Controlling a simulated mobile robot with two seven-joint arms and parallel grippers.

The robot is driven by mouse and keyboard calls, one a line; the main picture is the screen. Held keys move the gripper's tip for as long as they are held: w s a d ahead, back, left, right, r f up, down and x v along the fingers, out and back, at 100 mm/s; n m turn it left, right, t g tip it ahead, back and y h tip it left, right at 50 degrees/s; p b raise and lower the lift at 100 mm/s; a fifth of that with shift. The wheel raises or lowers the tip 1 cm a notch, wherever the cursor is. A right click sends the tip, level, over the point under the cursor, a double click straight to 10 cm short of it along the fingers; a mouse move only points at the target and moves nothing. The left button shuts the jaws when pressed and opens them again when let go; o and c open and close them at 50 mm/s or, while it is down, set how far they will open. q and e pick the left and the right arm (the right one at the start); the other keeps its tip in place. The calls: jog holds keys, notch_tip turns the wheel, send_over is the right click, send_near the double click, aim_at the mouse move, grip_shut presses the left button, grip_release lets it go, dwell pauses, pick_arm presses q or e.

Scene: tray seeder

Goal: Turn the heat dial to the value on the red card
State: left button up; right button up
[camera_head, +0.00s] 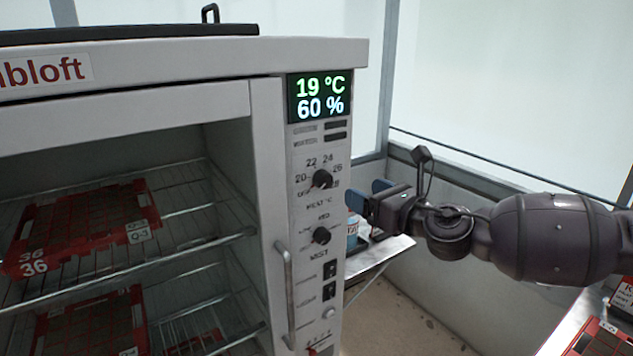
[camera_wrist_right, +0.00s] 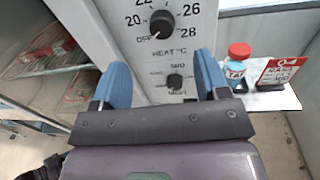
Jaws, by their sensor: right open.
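The heat dial (camera_head: 321,180) is a black knob on the cabinet's control panel, with a printed scale around it. It also shows in the right wrist view (camera_wrist_right: 155,21), where its pale mark appears to point to the lower left, near OFF. A red card (camera_wrist_right: 280,74) marked Q-4 stands on a shelf at the right of the wrist view; its smaller text is not legible. My right gripper (camera_head: 365,198) is open and empty, with blue fingers, just right of the panel and apart from the dial. My left gripper is not in view.
The display (camera_head: 320,97) reads 19 °C and 60 %. A mist dial (camera_head: 321,236) sits below the heat dial. A door handle (camera_head: 286,295) stands out left of the panel. A red-capped bottle (camera_wrist_right: 238,66) is beside the card. Red trays (camera_head: 85,225) lie on wire racks.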

aim_at(328, 182)
jog(key=w+a+n, duration=0.2)
jog(key=w+a+f+n, duration=0.1)
jog(key=w+a+n, duration=0.1)
jog(key=w, duration=0.1)
jog(key=w+a+n, duration=0.2)
jog(key=n, duration=0.1)
jog(key=shift+w+a+f, duration=0.25)
jog(key=shift+a+f, duration=0.15)
jog(key=shift+w+a, duration=0.35)
jog(key=shift+w, duration=0.05)
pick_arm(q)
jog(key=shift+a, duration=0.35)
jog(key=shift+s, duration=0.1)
pick_arm(e)
jog(key=c, duration=0.9)
